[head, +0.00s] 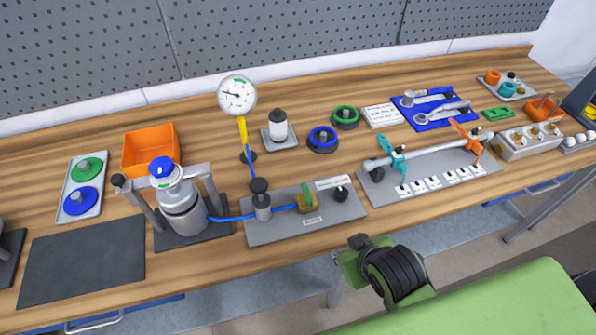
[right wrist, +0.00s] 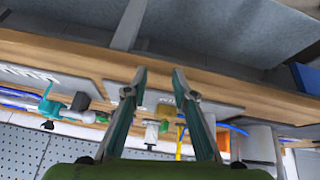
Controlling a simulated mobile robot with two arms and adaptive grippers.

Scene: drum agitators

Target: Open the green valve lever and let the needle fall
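The green valve lever (head: 309,194) stands up on a brass valve (head: 306,205) on a grey plate (head: 274,232). A blue hose runs from the valve to a grey vessel with a blue cap (head: 182,205). The round white gauge (head: 237,95) stands on a yellow and blue stem; its dark needle points left. My right gripper (head: 358,242) is in front of the bench edge, below and right of the lever, apart from it. In the right wrist view my right gripper (right wrist: 160,72) has its fingers apart with nothing between them; the brass valve (right wrist: 166,110) shows beyond. My left gripper is out of view.
A black knob (head: 341,193) stands close right of the lever. A plate with a pipe and teal and orange levers (head: 440,175) lies further right. An orange bin (head: 151,149) and a dark mat (head: 82,259) are at left. The front bench edge lies between my right gripper and the valve.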

